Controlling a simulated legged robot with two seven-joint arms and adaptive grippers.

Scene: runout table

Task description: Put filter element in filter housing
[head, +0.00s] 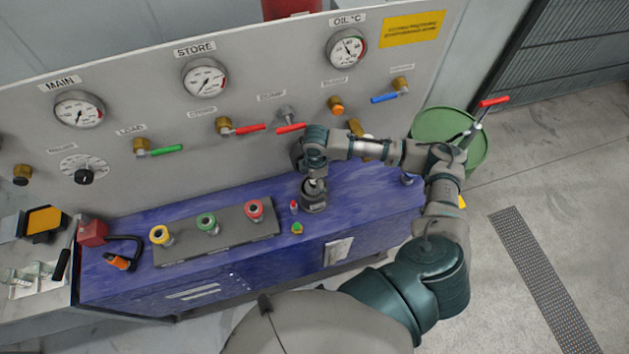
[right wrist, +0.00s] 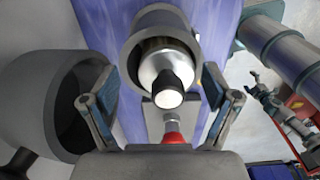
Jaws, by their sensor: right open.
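The filter housing (head: 314,203), a dark grey cup, stands on the right part of the blue bench. In the right wrist view its grey rim (right wrist: 150,17) surrounds a silver filter element (right wrist: 165,68) with a black neck and pale end. The element appears to sit inside the housing; its depth cannot be told. My right gripper (head: 316,182) is right above the housing. In the right wrist view the right gripper (right wrist: 160,106) is open, its fingers apart on both sides of the element with visible gaps. My left gripper is not in view.
A small red-topped item (head: 293,206) and a green-and-yellow one (head: 297,228) stand close beside the housing. A grey plate (head: 233,236) carries yellow, green and red ringed parts. A gauge panel (head: 240,110) with valve levers rises behind. A green drum (head: 428,124) stands right.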

